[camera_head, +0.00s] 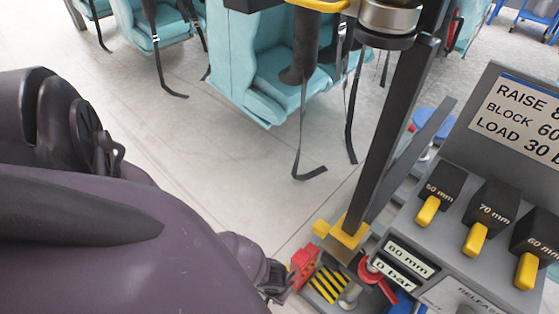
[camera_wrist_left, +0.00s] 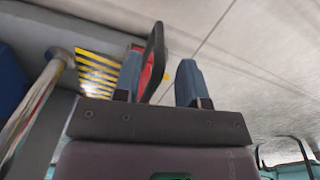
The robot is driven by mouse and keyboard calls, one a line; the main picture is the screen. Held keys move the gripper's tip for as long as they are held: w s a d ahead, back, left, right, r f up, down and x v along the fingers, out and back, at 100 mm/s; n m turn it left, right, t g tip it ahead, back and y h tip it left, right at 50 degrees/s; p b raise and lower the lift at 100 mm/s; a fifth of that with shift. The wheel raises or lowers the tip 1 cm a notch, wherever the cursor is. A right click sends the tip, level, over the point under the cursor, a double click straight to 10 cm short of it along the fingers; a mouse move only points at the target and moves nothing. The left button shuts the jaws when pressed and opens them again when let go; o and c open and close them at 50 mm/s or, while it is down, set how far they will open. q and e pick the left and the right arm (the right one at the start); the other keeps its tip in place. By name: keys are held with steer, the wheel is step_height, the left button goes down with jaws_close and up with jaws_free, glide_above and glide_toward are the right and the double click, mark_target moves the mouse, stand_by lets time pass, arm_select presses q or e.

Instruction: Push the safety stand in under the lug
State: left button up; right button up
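The safety stand, seemingly the red block (camera_head: 303,264), stands low beside the foot of the dark post, left of a yellow-black striped plate (camera_head: 328,284). The yellow bracket (camera_head: 345,236) at the post's foot may be the lug; I cannot tell. My left gripper (camera_head: 277,278) is at the red block's left side. In the left wrist view, the fingers (camera_wrist_left: 160,82) are apart with a slanted black bar (camera_wrist_left: 153,60), likely the stand's handle, between them. A gap shows between the bar and the right finger. The red block (camera_wrist_left: 146,75) is partly hidden behind the bar. My right gripper is out of view.
A grey console (camera_head: 440,240) with yellow switches stands on the right, showing "80 mm" and "0 bar". A red lever (camera_head: 377,281) is close right of the striped plate. Teal train seats (camera_head: 262,85) are behind. The floor (camera_head: 235,180) between is clear.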

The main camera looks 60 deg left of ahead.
arm_select(q)
step_height(320, 180, down, 3)
steer(key=shift+s+f+b, duration=0.15)
steer(key=shift+b, duration=0.5)
steer(key=shift+w+f, duration=0.2)
jaws_close()
